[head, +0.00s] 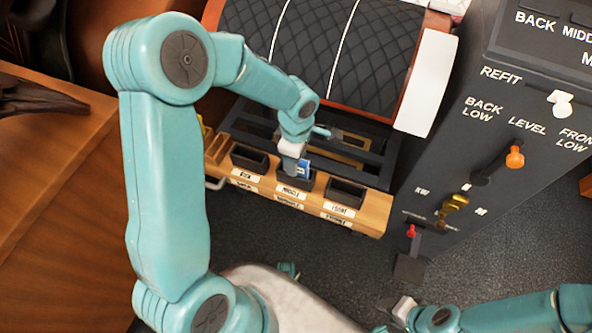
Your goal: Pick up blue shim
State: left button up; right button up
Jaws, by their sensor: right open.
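A blue shim (304,169) shows as a small patch of blue at the middle black bin (308,184) of the wooden tray. My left gripper (291,163) points down at this bin, right beside the blue shim and partly in front of it. Its fingertips are too small and hidden to tell whether they touch or hold the shim. My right gripper (393,317) is open near the bottom edge, low and far from the tray; its fingers show only in part.
The wooden tray (376,212) also holds a left bin (250,158) and a right bin (346,192). Behind is a quilted black saddle form (370,60). A dark lever panel (470,130) stands close on the right. A wooden cabinet (55,170) is at left.

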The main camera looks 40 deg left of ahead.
pick_arm(q)
jog(key=shift+f, duration=0.55)
jog(key=shift+c, duration=0.3)
grip_shut()
jog(key=shift+r, duration=0.2)
